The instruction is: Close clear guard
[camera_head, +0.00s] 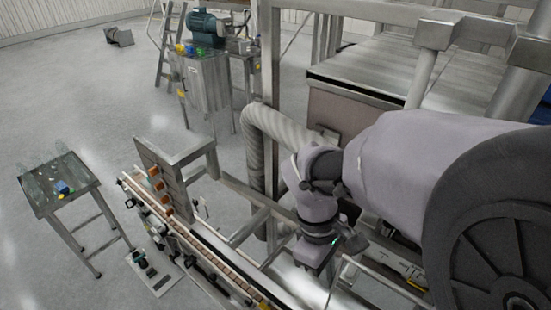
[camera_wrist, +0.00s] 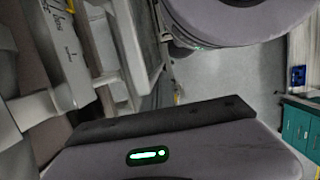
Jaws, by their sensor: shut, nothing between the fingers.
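My gripper (camera_head: 314,262) hangs below my wrist at the lower middle of the head view, over the machine frame beside the conveyor. It is shut and holds nothing. Its fingertips are hard to make out there. Its body with a green light also fills the bottom of the wrist view (camera_wrist: 160,155). I cannot pick out the clear guard for certain. A pale metal frame (camera_wrist: 135,45) stands close to the gripper in the wrist view, and I cannot tell whether a clear panel is in it. My arm hides much of the machine in the head view.
A conveyor (camera_head: 190,235) runs along the machine's left. A ribbed hose (camera_head: 290,130) and upright posts stand behind my wrist. A small table (camera_head: 58,180) stands at the left. Teal cabinets (camera_wrist: 298,130) show at the right of the wrist view. Open floor lies left.

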